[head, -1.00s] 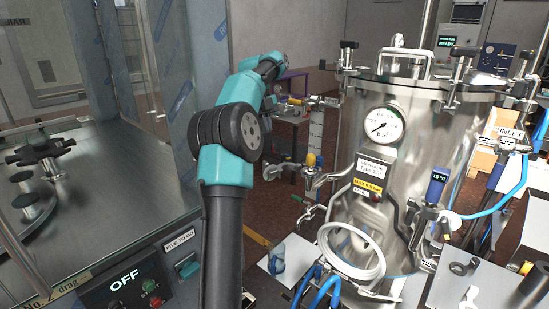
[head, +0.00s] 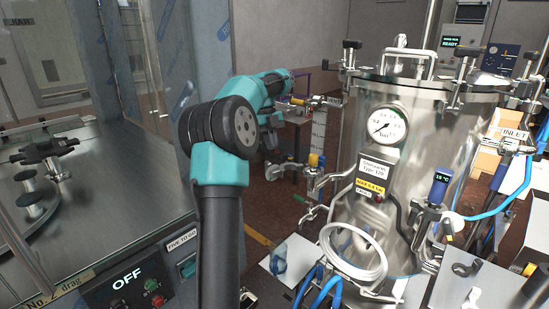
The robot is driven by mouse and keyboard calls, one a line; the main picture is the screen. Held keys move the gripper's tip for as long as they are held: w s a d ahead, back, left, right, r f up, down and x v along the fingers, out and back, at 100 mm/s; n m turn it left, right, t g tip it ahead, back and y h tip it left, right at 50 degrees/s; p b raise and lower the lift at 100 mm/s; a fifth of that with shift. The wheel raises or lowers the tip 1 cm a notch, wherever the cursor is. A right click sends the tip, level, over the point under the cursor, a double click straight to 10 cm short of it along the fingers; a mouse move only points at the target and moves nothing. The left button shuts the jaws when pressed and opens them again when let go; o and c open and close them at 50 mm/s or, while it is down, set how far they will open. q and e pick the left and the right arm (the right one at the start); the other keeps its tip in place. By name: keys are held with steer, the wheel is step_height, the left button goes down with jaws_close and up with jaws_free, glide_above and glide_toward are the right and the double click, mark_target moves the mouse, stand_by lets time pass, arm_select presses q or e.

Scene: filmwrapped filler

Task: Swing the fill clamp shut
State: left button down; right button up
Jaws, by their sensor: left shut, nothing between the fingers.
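The steel filling vessel (head: 375,225) stands at the right with a round pressure gauge and a ring of lid clamps. I cannot tell for sure which fitting is the fill clamp. My left arm rises in front of the vessel's left side, and its wrist bends down beyond the elbow. My left gripper (head: 271,140) is shut and empty, small and partly lost against the dark background, left of the vessel and apart from it. My right gripper is not in view.
A film-wrapped cabinet (head: 110,200) with a panel reading OFF fills the left. A grey bench (head: 465,285) is at the lower right. Floor shows between cabinet and vessel.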

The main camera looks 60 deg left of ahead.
mark_target(281, 167)
arm_select(q)
steer(key=shift+x, duration=2.35)
